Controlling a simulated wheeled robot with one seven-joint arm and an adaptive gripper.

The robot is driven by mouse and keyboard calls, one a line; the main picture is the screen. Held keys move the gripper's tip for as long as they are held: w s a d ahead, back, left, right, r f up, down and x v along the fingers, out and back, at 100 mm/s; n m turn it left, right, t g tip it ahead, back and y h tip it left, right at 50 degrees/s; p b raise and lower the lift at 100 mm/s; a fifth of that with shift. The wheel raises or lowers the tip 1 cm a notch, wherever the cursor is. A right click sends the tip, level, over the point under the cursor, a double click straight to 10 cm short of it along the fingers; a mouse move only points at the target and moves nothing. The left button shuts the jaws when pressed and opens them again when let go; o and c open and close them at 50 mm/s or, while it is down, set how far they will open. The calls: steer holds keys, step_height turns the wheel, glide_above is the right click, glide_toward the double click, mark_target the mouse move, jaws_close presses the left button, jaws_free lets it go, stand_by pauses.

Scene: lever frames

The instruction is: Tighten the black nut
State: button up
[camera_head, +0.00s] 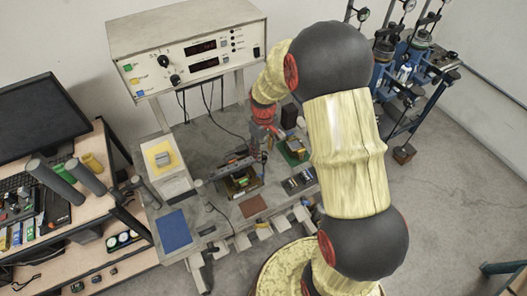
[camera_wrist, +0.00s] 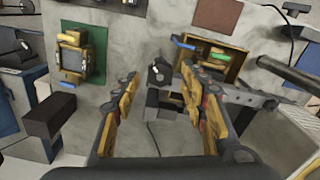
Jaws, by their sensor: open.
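A small black nut (camera_wrist: 159,72) appears in the wrist view, at the end of a dark metal frame (camera_wrist: 235,97) that runs to the right. I take this dark round part for the nut; its details are too small to tell. My gripper (camera_wrist: 160,78) is open, with one yellow-and-black finger on each side of the nut in the picture. I see no clear contact, and the depth between fingertips and nut is hard to judge. In the head view my gripper (camera_head: 259,146) points down over the workbench near the dark frame (camera_head: 232,166). The nut cannot be made out there.
A green board (camera_wrist: 97,42) with a yellow fixture lies to the left, near a dark block (camera_wrist: 48,114). A control box (camera_head: 188,45) stands behind the bench. A blue mat (camera_head: 174,230) lies at front left.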

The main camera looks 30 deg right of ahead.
steer(key=shift+f, duration=0.7)
steer(key=c, duration=0.3)
steer(key=c, duration=0.8)
jaws_close()
